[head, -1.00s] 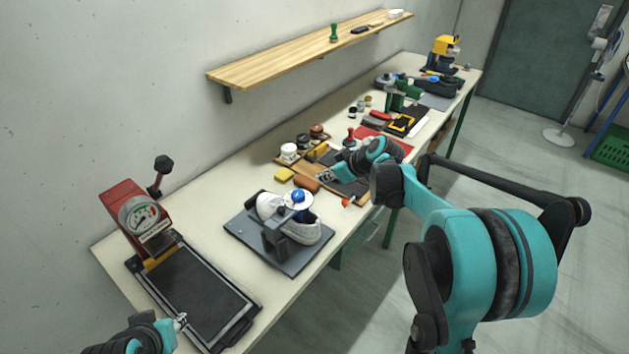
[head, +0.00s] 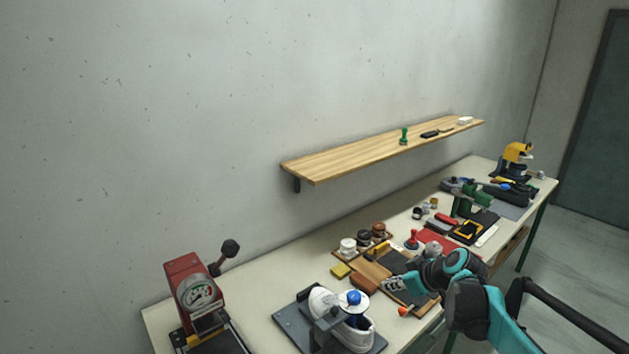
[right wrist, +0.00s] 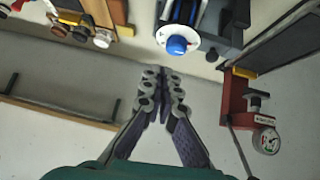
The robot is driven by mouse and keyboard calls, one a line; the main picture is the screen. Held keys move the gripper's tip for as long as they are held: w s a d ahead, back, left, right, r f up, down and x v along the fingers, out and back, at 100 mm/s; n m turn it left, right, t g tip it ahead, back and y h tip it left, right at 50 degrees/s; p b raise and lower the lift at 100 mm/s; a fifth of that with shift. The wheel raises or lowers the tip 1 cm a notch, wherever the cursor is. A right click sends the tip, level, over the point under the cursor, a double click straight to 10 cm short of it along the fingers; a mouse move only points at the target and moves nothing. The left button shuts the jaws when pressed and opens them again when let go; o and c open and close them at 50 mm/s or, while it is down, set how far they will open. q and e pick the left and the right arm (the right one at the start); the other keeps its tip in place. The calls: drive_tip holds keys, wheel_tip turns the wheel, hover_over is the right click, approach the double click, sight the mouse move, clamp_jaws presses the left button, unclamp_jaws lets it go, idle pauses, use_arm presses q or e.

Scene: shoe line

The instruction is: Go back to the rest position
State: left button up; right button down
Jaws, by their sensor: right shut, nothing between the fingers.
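My right gripper (head: 394,284) is over the table's front part, near the brown board, and holds nothing. In the right wrist view its two fingers (right wrist: 164,80) are together, with nothing between them. The white shoe (head: 357,328) sits in a dark grey fixture (head: 290,320) to the left of this gripper. A white disc with a blue knob (head: 354,297) is over the shoe, and the blue knob also shows in the right wrist view (right wrist: 176,46). My left gripper is outside the head view.
A red press with a gauge (head: 187,280) stands at the table's left. A wooden shelf (head: 350,157) is on the wall above the table. Bare tabletop (head: 262,275) shows behind the fixture.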

drive_tip(key=s+a+f+m+h+b, duration=0.1)
drive_tip(key=s+f, duration=0.3)
drive_tip(key=s, duration=0.4)
drive_tip(key=s+a+f+m+h+b, duration=0.1)
drive_tip(key=s+a+f+m+b, duration=0.2)
drive_tip(key=s, duration=0.6)
drive_tip(key=s+a+f+m+h+b, duration=0.2)
drive_tip(key=s+a+f+b, duration=0.2)
drive_tip(key=s, duration=0.5)
wheel_tip(320, 180, down, 2)
drive_tip(key=shift+f+m+g, duration=0.1)
drive_tip(key=shift+m+g, duration=0.2)
drive_tip(key=shift+a, duration=0.1)
